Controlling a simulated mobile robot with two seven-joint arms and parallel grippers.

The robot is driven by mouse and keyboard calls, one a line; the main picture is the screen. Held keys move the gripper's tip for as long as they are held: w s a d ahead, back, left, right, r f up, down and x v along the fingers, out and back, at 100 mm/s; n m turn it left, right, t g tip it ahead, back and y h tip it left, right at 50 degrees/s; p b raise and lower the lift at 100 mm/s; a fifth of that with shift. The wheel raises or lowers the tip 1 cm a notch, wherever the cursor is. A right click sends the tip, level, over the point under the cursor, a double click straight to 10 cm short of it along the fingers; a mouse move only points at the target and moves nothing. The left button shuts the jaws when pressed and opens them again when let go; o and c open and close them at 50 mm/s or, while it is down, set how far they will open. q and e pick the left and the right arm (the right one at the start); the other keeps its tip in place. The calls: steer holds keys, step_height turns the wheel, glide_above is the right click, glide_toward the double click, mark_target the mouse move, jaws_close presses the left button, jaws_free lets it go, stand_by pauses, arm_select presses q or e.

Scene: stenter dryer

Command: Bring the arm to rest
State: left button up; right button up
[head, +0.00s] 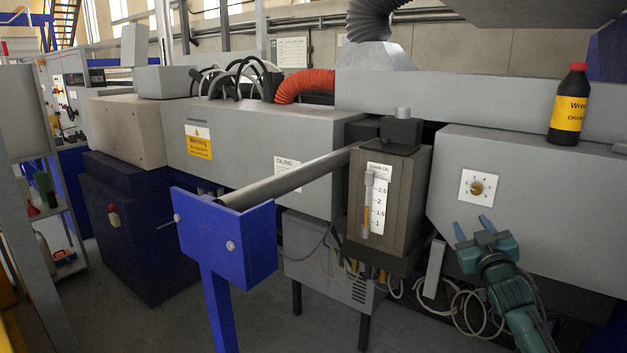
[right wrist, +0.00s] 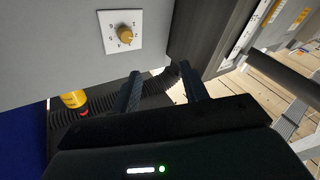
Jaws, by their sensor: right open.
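My right gripper (head: 472,228) is at the lower right of the head view, in front of the grey machine housing and just below a dial plate (head: 478,188). Its two blue fingertips stand apart and nothing is between them. In the right wrist view its two dark fingers (right wrist: 158,88) are also spread and empty. The dial knob (right wrist: 125,36) shows there above and left of the fingers, apart from them. My left gripper is in neither view.
A grey oil box with a level scale (head: 377,205) stands left of the gripper. A dark bottle with a yellow label (head: 568,108) stands on the housing. Loose cables (head: 468,308) hang below. Floor is free at front centre.

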steer(key=s+a+f+g+y, duration=0.1)
steer(key=s+a+f+g, duration=0.15)
steer(key=s+f, duration=0.35)
steer(key=s+a+f+g+y, duration=0.1)
steer(key=s+a+f, duration=0.25)
steer(key=f, duration=0.55)
steer(key=s+a+f+g, duration=0.2)
steer(key=s+a+f, duration=0.2)
steer(key=f, duration=0.3)
steer(key=s+a+f+g+y, duration=0.1)
steer(key=s+a+f, duration=0.1)
steer(key=s, duration=0.6)
steer(key=s+a+f+g+y, duration=0.1)
steer(key=s+a+f, duration=0.2)
steer(key=s, duration=0.6)
steer(key=s+a+f+g, duration=0.1)
steer(key=s+a+f, duration=0.2)
steer(key=s, duration=0.6)
steer(key=a, duration=0.2)
steer(key=shift+a+y, duration=0.3)
steer(key=shift+y, duration=0.1)
steer(key=shift+f+g, duration=0.1)
steer(key=shift+g, duration=0.15)
